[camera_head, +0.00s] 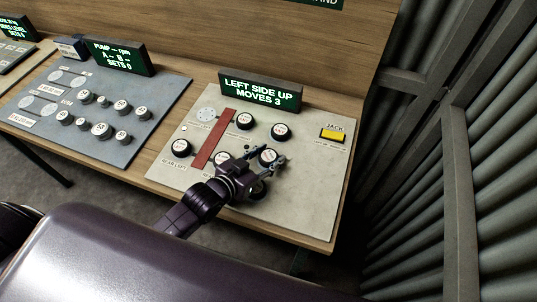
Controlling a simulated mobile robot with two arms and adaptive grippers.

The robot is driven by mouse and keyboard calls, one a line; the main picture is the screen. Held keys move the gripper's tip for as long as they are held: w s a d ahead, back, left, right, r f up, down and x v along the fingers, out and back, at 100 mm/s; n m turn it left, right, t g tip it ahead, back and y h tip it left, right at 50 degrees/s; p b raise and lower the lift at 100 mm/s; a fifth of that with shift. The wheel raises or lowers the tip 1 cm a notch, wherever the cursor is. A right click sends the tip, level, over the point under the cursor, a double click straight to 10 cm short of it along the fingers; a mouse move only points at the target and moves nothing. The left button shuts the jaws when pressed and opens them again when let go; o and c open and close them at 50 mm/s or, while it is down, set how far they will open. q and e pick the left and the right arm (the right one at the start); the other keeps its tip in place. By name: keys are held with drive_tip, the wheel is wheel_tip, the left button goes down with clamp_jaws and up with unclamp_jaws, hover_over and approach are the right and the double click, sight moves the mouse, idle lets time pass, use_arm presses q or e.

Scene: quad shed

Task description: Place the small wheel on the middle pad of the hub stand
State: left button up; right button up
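Several black round pieces with white labelled tops stand on a pale grey board (310,190). Two are at the back (244,121) and (281,131); another (221,159) is left of my gripper. My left gripper (275,157) reaches over the board's front, its fingers around or just above a black round piece (266,156). I cannot tell whether they touch it. Another dark round shape (259,190) is partly hidden by the gripper. I cannot pick out a small wheel, hub stand or middle pad by name. My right gripper is not in view.
A red bar (214,138) crosses the board. A sign reading "LEFT SIDE UP MOVES 3" (260,91) stands behind it. A yellow JACK button (333,134) is at right. A blue-grey board (150,91) with several weights lies left. A ribbed wall (490,170) is beyond the bench.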

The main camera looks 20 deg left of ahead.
use_arm(q)
drive_tip(key=o, duration=0.3)
drive_tip(key=shift+r, duration=0.15)
drive_tip(key=b+v, duration=0.1)
drive_tip(key=v, duration=0.9)
drive_tip(key=shift+s+a+r, duration=0.15)
drive_tip(key=shift+s, duration=0.15)
drive_tip(key=shift+s+a+r, duration=0.2)
drive_tip(key=shift+s+r, duration=0.15)
drive_tip(key=shift+s, duration=0.2)
drive_tip(key=shift+f, duration=0.1)
